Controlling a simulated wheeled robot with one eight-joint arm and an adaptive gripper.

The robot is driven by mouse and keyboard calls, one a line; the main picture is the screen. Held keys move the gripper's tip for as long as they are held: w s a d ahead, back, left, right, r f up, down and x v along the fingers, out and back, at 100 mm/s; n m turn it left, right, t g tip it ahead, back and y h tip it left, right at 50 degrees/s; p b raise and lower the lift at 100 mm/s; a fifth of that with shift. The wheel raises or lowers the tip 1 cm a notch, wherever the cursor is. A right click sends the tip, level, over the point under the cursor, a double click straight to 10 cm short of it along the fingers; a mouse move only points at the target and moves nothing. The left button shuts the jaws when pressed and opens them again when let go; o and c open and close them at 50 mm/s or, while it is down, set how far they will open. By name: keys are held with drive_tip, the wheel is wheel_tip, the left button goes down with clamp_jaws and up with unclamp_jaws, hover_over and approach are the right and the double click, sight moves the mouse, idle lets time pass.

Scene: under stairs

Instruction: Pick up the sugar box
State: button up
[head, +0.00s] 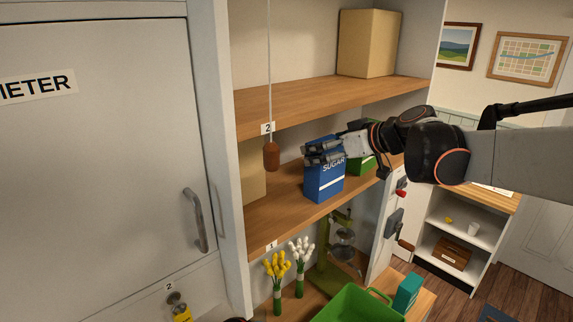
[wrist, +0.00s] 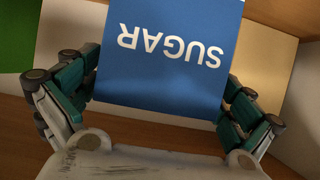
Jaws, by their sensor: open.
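The sugar box (head: 324,178) is blue with white lettering and a white band. It stands upright on the middle wooden shelf, near its front edge. My gripper (head: 310,152) is at the upper part of the box in the head view, reaching in from the right. In the wrist view the sugar box (wrist: 170,55) lies between the two open fingers (wrist: 160,100), its lettering upside down. The left finger is close to the box's side; I cannot tell whether either finger touches it. The box's lower part is outside the wrist view.
A green box (head: 362,164) stands right of the sugar box, partly behind my arm. A tan box (head: 252,172) is to its left. A brown pull handle (head: 271,157) hangs on a cord in front of the shelf. The upper shelf (head: 300,105) is above.

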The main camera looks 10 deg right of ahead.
drive_tip(key=shift+s+d, duration=0.25)
drive_tip(key=shift+d, duration=0.05)
drive_tip(key=shift+c, duration=0.2)
drive_tip(key=shift+w+a, duration=0.1)
drive_tip(key=c, duration=1.6)
drive_tip(key=shift+c, duration=0.2)
drive_tip(key=shift+r, duration=0.2)
